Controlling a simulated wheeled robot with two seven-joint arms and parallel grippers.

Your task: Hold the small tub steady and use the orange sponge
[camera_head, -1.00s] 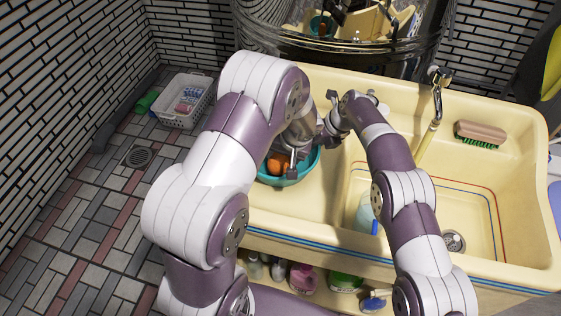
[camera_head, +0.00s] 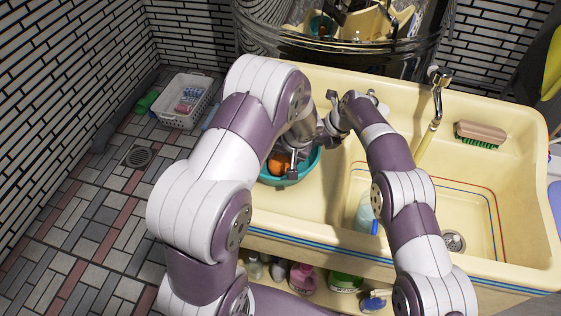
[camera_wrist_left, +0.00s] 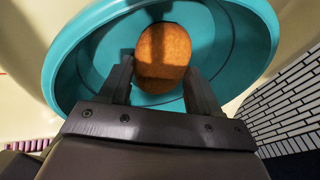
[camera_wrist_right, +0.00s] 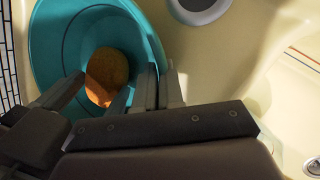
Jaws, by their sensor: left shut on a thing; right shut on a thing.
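The small tub is a teal round bowl (camera_head: 311,167) standing in the left part of the cream sink. The orange sponge (camera_head: 279,163) is inside it, partly hidden by my left arm. In the left wrist view the sponge (camera_wrist_left: 163,50) sits between the fingers of my left gripper (camera_wrist_left: 160,66), which is shut on it within the tub. In the right wrist view my right gripper (camera_wrist_right: 159,75) is shut on the tub's right rim, and the sponge (camera_wrist_right: 107,77) shows inside the tub (camera_wrist_right: 58,45). The tub's far side is largely hidden in the head view.
A brush with green bristles (camera_head: 480,134) lies on the sink's right ledge. A tap (camera_head: 437,100) stands behind the right basin. Bottles (camera_head: 303,278) stand on the shelf below. A white basket (camera_head: 180,110) is on the floor at left. My two arms are close together above the tub.

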